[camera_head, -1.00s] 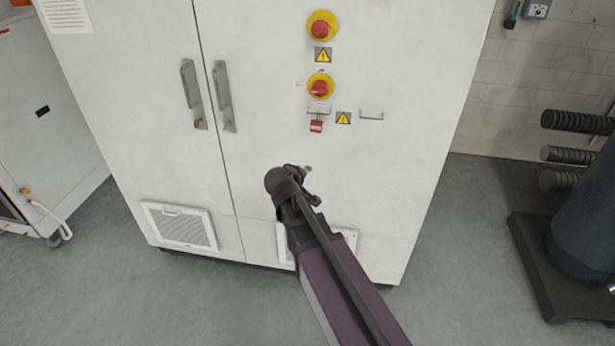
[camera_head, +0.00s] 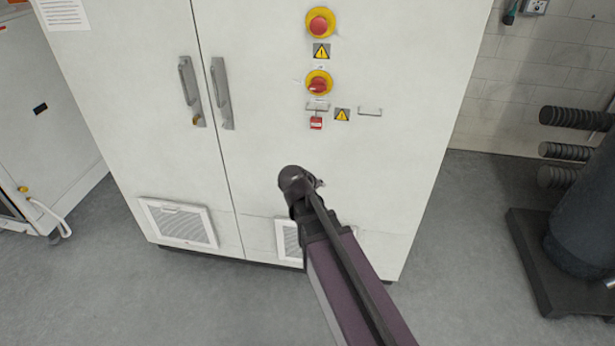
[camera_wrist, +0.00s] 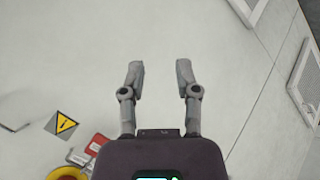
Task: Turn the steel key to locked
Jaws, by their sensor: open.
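I cannot make out a steel key in either view. A small brass-coloured lock fitting (camera_head: 196,120) sits at the foot of the left handle on the white cabinet (camera_head: 265,150); any key in it is too small to tell. My gripper (camera_wrist: 160,72) is open and empty in the wrist view, its two grey fingers apart in front of the bare cabinet face. In the head view my arm hides the fingers, and its end is below and right of the handles.
Two red knobs on yellow rings (camera_head: 319,22) (camera_head: 318,83), a red padlock-like tag (camera_head: 316,123) and warning triangles are on the right door. Long grey handles (camera_head: 222,95) flank the door seam. Vents (camera_head: 180,223) are low down. A dark rack (camera_head: 570,230) stands at right.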

